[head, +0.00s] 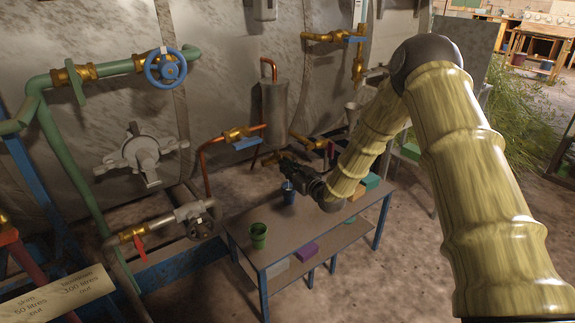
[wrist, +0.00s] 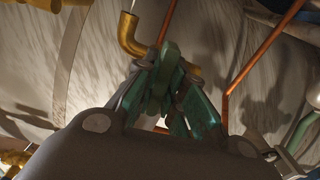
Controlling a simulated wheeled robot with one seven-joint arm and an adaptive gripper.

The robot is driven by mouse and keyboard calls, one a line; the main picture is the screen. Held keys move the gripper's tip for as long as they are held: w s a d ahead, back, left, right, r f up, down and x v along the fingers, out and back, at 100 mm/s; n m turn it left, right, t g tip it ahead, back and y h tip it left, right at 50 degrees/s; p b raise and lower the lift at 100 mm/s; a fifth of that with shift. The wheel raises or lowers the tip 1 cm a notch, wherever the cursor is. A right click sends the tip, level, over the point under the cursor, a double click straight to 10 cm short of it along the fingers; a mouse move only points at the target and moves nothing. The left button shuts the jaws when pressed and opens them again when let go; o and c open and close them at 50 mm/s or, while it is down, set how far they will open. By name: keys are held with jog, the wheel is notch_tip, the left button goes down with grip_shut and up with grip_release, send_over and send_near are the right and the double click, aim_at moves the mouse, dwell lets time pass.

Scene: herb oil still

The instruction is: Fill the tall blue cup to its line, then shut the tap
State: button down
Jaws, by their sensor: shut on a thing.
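A blue cup (head: 288,195) stands upright on the table, just left of my gripper in the head view. Its line and the level inside are too small to make out. A brass tap (head: 274,158) sits above and behind the cup, partly hidden by my gripper (head: 287,169). In the wrist view, my gripper's fingers (wrist: 163,90) are closed together below a brass pipe elbow (wrist: 130,36). They appear shut on the tap's lever, a greenish bar that I cannot clearly separate from the fingers. I cannot tell whether liquid is running.
A green cup (head: 258,236) stands near the table's (head: 300,228) left front corner. Orange and teal blocks (head: 371,182) are at its right end. A purple block (head: 307,248) lies on the lower shelf. Pipes with a blue wheel (head: 166,69) and a red lever (head: 140,247) crowd the left.

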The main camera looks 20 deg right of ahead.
jog(key=shift+m+p, duration=0.3)
jog(key=shift+m, duration=0.6)
jog(key=c, duration=1.5)
grip_release()
jog(key=shift+d, duration=0.1)
jog(key=v, duration=1.2)
